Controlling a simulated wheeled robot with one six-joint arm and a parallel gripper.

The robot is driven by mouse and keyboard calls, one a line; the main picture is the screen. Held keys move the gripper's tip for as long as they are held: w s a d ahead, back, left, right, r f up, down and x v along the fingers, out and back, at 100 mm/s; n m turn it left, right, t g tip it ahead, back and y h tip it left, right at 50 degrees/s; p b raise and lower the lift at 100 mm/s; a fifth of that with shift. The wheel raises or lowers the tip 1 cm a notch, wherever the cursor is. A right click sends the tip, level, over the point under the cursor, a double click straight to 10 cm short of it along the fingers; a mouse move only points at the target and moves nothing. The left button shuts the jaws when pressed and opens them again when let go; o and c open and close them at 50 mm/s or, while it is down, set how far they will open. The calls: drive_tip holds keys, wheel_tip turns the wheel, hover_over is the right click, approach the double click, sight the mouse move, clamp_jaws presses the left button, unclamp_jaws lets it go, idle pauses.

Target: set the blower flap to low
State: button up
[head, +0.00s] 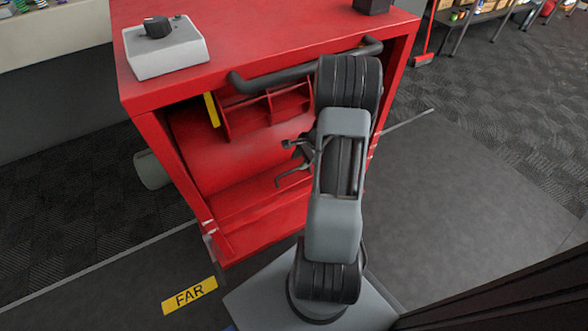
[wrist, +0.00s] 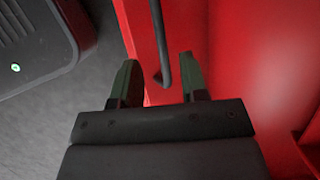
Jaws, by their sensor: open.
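I cannot single out the blower flap for certain. The red cabinet (head: 215,165) is open at the front, with a large red rounded body and red dividers inside. A thin dark rod with a bent end (wrist: 162,55) shows in the wrist view, against the red cabinet side; whether it is the flap's lever, I cannot tell. A small grey piece (head: 210,247) sits at the cabinet's lower left front corner. My gripper (head: 285,163) is open in front of the opening. In the wrist view my gripper (wrist: 160,80) has the rod's end between its fingertips in the picture; contact is unclear.
A grey box with a black knob (head: 166,48) stands on the cabinet top. A dark handle bar (head: 275,80) crosses the upper front. A yellow strip (head: 212,110) is inside. Free floor is at right.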

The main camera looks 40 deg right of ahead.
sight(292, 170)
drive_tip(key=shift+b+x, duration=0.8)
drive_tip(key=shift+x, duration=1.8)
drive_tip(key=shift+c, duration=0.3)
clamp_jaws()
